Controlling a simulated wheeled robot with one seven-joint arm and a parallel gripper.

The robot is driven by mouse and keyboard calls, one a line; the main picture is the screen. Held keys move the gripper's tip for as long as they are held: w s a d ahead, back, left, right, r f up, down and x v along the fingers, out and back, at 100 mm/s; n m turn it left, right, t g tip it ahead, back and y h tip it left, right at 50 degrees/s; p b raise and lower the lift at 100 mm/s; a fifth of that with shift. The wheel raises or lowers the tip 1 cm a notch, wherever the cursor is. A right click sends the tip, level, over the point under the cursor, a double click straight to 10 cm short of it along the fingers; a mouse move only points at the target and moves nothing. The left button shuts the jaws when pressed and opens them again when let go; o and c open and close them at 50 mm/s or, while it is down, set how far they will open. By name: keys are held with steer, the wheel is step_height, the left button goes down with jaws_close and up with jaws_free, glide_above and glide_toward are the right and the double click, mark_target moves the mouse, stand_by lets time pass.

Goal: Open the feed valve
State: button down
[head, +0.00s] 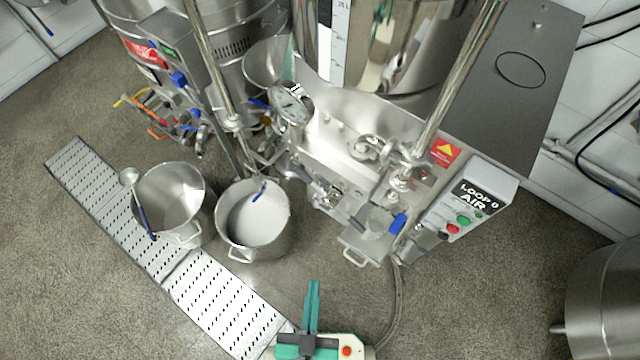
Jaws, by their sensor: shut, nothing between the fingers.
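Several blue-handled valves show in the head view. One blue handle (397,224) sits at the front right of the steel machine, beside the control box. Another blue handle (259,191) shows over the right pot, and a third (258,104) lies near the round gauge. I cannot tell which is the feed valve, as no label for it is readable, nor can I read the handles' open or closed positions. My gripper (312,284), with teal parts, is at the bottom centre, pointing up the picture. It is shut and empty, apart from the machine and all handles.
Two steel pots (174,200) (252,240) stand by a perforated metal walkway (160,255); the left one has a ladle (140,205). A control box (467,208) marked "LOOP 0 AIR" is on the right. A hose (397,310) runs down to the floor.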

steer(key=w+a+f+m+g+h, duration=0.2)
steer(key=w+a+f+m+h, duration=0.25)
steer(key=w+a+f, duration=0.45)
steer(key=w+d+h, duration=0.1)
steer(key=w+d, duration=0.1)
steer(key=w, duration=0.8)
steer(key=w+d+f+m+h, duration=0.1)
steer(key=w+d+h, duration=0.1)
steer(key=w, duration=0.7)
steer(key=shift+w+d+f+g, duration=0.3)
steer(key=shift+w+d, duration=0.05)
steer(key=shift+d, duration=0.15)
glide_above(321, 178)
steer(key=s, duration=0.3)
step_height(321, 178, down, 3)
steer(key=shift+s+a+f, duration=0.1)
steer(key=shift+s+f, duration=0.1)
steer(key=shift+f, duration=0.7)
steer(key=shift+s+a+f, duration=0.1)
steer(key=shift+s+f, duration=0.05)
steer(key=shift+f, duration=0.7)
